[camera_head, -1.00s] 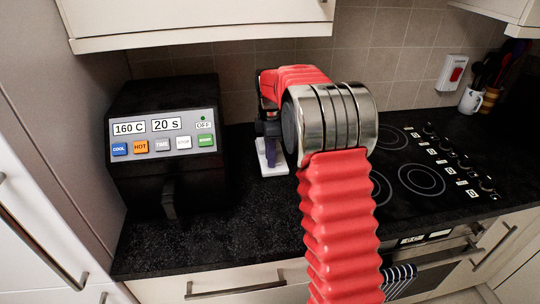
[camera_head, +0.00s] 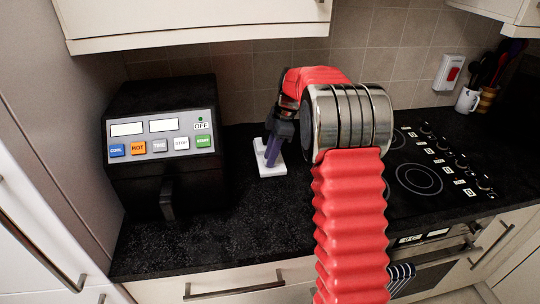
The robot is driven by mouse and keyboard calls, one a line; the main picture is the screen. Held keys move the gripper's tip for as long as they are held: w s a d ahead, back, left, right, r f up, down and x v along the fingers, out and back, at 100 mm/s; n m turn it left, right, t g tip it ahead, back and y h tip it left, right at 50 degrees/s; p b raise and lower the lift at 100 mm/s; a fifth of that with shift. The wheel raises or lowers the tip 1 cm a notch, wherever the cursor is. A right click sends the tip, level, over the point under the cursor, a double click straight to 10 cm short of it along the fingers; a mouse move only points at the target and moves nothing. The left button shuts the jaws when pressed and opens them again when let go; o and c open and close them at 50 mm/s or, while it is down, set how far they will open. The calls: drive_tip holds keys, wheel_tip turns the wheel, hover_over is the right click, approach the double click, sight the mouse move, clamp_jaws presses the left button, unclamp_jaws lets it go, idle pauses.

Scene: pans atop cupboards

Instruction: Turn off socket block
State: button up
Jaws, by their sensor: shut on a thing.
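The socket block (camera_head: 263,166) is a low white block on the dark counter, right of the black appliance. My gripper (camera_head: 272,160), with dark jaws and purple fingers, points down at it from above and is shut on it. The fingers cover part of its top, so its switch and the exact contact are hidden.
The black appliance (camera_head: 160,180) stands left of the block, its two displays blank beside an OFF label. A hob (camera_head: 417,179) lies to the right. A white wall switch (camera_head: 449,71) with a red rocker, a mug (camera_head: 468,100) and utensils are farther right. Cupboards hang above.

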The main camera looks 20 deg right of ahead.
drive_tip(key=o, duration=1.1)
drive_tip(key=shift+c, duration=0.2)
drive_tip(key=v, duration=1.2)
drive_tip(key=shift+f, duration=0.1)
